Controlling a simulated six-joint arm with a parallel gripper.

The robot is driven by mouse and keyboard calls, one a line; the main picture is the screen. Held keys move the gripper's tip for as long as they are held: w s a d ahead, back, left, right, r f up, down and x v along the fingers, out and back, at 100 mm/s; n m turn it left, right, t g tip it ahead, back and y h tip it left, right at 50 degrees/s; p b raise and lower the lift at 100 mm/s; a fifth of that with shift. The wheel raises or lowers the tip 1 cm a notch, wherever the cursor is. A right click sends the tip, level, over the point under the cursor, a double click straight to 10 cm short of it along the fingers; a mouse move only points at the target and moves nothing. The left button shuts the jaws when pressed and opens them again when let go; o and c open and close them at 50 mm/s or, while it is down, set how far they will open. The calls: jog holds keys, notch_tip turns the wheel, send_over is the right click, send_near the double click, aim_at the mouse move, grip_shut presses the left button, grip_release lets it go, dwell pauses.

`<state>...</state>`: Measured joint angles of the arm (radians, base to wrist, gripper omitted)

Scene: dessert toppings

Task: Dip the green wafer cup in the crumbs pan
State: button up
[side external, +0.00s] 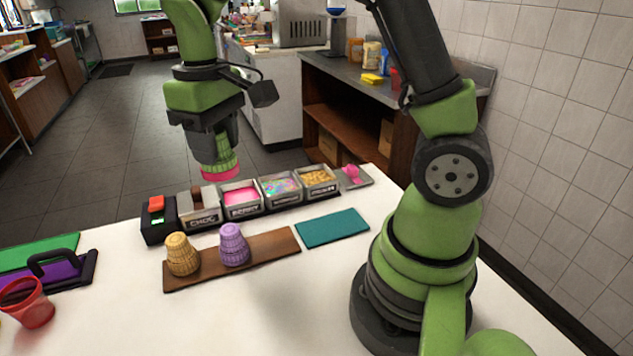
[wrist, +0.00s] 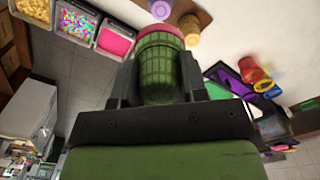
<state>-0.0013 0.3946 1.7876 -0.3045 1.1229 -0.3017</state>
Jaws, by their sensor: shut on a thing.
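The crumbs pan (side external: 320,188), filled with golden crumbs, is near the right end of the row. It also shows at the top left of the wrist view (wrist: 35,18). The cup is left of the crumbs pan in the side view, apart from it.
The pink berry pan (side external: 241,209) and sprinkles pan (side external: 281,198) stand beside the crumbs pan. A chocolate pan (side external: 202,219) is left, a pink scoop (side external: 351,172) right. Yellow (side external: 182,254) and purple (side external: 234,244) cups stand on a brown board (side external: 270,257). A teal mat (side external: 332,228) is empty.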

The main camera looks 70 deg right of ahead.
jog(key=d+f+m, duration=0.1)
jog(key=d, duration=0.3)
jog(key=d+f+m, duration=0.1)
jog(key=d, duration=0.3)
jog(key=d+f, duration=0.2)
jog(key=d, duration=0.2)
jog(key=shift+w+m, duration=0.4)
jog(key=s+d+f+m, duration=0.1)
jog(key=s+d+f, duration=0.1)
jog(key=d, duration=0.4)
jog(key=s+d+f+m, duration=0.2)
jog(key=s+d+f, duration=0.1)
jog(key=d, duration=0.4)
jog(key=shift+s+d+f, duration=0.25)
jog(key=shift+s, duration=0.05)
jog(key=shift+s+d+f, duration=0.1)
jog(key=shift+f, duration=2.65)
jog(key=shift+f, duration=0.1)
jog(key=shift+f, duration=1)
jog(key=shift+r, duration=0.2)
jog(key=shift+r, duration=1.85)
